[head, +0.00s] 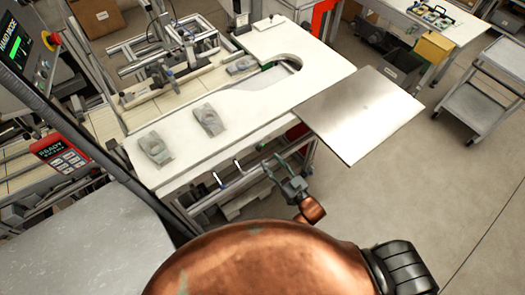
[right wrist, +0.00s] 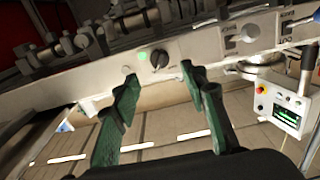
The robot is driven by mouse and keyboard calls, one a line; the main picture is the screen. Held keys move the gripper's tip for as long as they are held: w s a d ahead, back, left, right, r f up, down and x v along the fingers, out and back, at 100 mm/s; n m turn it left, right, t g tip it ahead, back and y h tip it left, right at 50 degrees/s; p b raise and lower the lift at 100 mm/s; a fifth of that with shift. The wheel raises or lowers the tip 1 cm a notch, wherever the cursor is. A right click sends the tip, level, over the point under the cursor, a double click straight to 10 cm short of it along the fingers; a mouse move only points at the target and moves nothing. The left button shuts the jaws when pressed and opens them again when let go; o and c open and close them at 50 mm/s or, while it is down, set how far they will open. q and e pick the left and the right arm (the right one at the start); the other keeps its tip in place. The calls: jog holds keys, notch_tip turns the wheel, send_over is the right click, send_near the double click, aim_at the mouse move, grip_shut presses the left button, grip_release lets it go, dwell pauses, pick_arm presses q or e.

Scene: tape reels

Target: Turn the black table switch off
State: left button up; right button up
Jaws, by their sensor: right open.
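The black rotary switch (right wrist: 158,60) is on a pale metal rail in the right wrist view, with a lit green lamp (right wrist: 143,56) just to its left. My right gripper (right wrist: 158,76) has two green fingers spread apart, with nothing between them. The switch shows between and beyond the fingertips, and no contact is visible. In the head view my right gripper (head: 287,178) is at the front edge of the white worktable (head: 235,125). I cannot make out the switch there. My left gripper is not in view.
A metal plate (head: 360,112) sticks out at the table's right. Grey parts (head: 208,119) lie on top. A red keypad box (head: 65,160) is at the left. A white control box (right wrist: 281,104) with a red button is right in the wrist view.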

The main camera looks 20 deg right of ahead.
aim_at(260, 148)
jog(key=x, duration=0.7)
jog(key=shift+s+f, duration=0.1)
jog(key=shift+f, duration=0.05)
jog(key=shift+c, duration=0.3)
grip_shut()
